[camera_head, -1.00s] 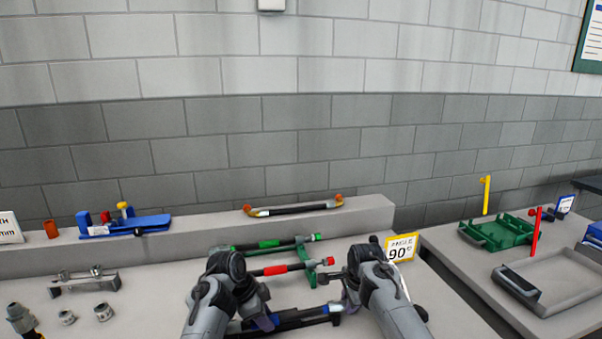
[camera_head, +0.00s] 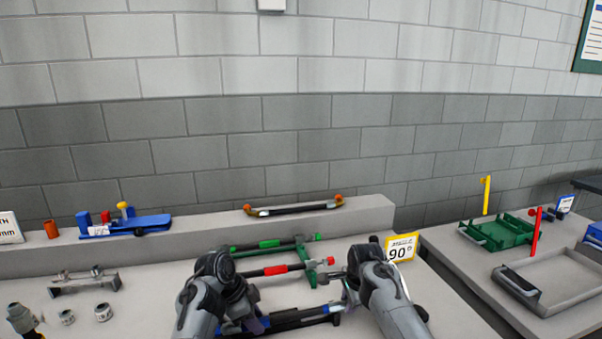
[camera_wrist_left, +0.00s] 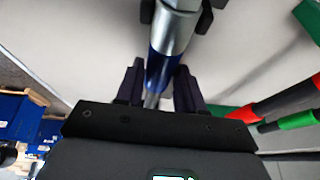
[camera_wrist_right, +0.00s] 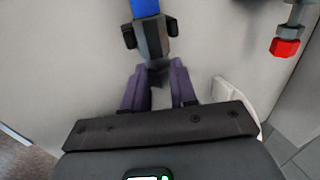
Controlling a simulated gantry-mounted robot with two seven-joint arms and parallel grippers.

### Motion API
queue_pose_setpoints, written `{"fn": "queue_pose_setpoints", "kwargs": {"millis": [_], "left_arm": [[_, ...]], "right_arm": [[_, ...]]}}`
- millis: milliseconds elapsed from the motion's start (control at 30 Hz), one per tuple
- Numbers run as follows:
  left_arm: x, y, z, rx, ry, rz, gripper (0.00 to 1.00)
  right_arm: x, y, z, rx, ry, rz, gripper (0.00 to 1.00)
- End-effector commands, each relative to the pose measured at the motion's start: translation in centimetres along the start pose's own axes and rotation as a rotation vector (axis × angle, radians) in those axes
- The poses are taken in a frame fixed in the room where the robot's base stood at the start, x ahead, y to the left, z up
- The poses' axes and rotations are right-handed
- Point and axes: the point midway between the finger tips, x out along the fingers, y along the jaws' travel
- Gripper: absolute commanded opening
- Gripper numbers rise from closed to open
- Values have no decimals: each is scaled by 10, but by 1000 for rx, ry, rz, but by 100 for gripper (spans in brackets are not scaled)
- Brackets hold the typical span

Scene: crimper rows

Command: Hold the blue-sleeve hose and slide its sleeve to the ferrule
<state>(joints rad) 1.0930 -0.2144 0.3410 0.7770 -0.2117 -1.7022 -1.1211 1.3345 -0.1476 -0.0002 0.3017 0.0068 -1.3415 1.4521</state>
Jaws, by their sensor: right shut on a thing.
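The blue-sleeve hose (camera_head: 288,319) lies along the front of the workbench, partly hidden by my arms. In the left wrist view its blue sleeve (camera_wrist_left: 161,70) runs between the two fingers of my left gripper (camera_wrist_left: 159,92), beside a silver cylindrical part (camera_wrist_left: 175,28). Those fingers stand on either side and look parted; contact is unclear. The ferrule cannot be clearly told apart.
A red-sleeve hose (camera_head: 276,270) and a green-sleeve hose (camera_head: 268,243) lie behind, on a green rack (camera_head: 309,275). A yellow-framed 90 sign (camera_head: 401,247) stands right of my right arm. Metal fittings (camera_head: 103,312) lie at left. The bench between them and my left arm is clear.

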Motion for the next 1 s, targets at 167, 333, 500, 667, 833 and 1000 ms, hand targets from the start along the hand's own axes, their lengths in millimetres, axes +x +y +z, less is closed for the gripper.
{"fn": "queue_pose_setpoints", "kwargs": {"millis": [167, 333, 500, 667, 833, 1000], "left_arm": [[0, 0, -1, 1, 0, 0, 60], [1, 0, -1, 1, 0, 1, 60], [-3, 0, -1, 1, 1, 0, 60], [-19, 0, -2, 2, 2, -3, 60], [-48, 0, -2, 2, 2, -3, 60], [-80, 0, -1, 1, 2, -3, 60]], "right_arm": [[1, 1, -1, 2, 0, 2, 0], [1, 1, 0, 2, 0, 2, 0], [1, 1, 0, 2, 0, 2, 0], [1, 1, 0, 2, 0, 2, 0], [1, 1, 0, 2, 0, 2, 0], [1, 1, 0, 1, 0, 2, 0]]}}
